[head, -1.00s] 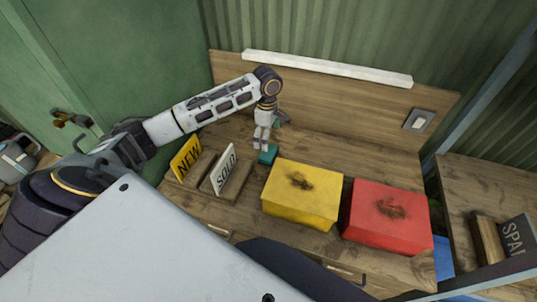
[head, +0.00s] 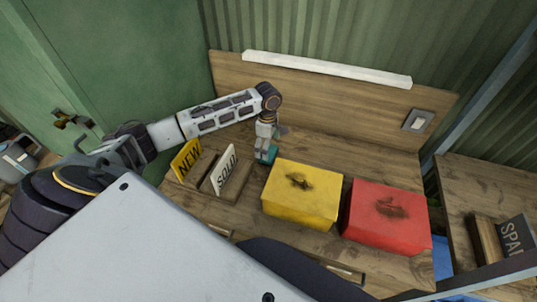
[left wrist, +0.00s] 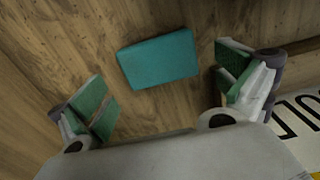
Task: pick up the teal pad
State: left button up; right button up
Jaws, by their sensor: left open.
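The teal pad (left wrist: 158,59) lies flat on the wooden bench top in the left wrist view, a small rectangular block. In the head view the teal pad (head: 269,155) shows partly, behind the left gripper. My left gripper (head: 265,155) points down over it. In the left wrist view the left gripper (left wrist: 166,92) is open, with one green-padded finger to each side of the pad and nothing between them touching it. The pad sits a little ahead of the line between the fingertips. My right gripper is not in view.
A yellow box (head: 302,190) and a red box (head: 387,215) stand to the right on the bench (head: 330,150). A NEW sign (head: 186,158) and a SOLD sign (head: 224,170) stand to the left. A back panel (head: 320,100) rises behind. The bench behind the boxes is clear.

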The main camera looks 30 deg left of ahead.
pick_arm(q)
jog(key=shift+f, duration=1.4)
jog(key=c, duration=0.9)
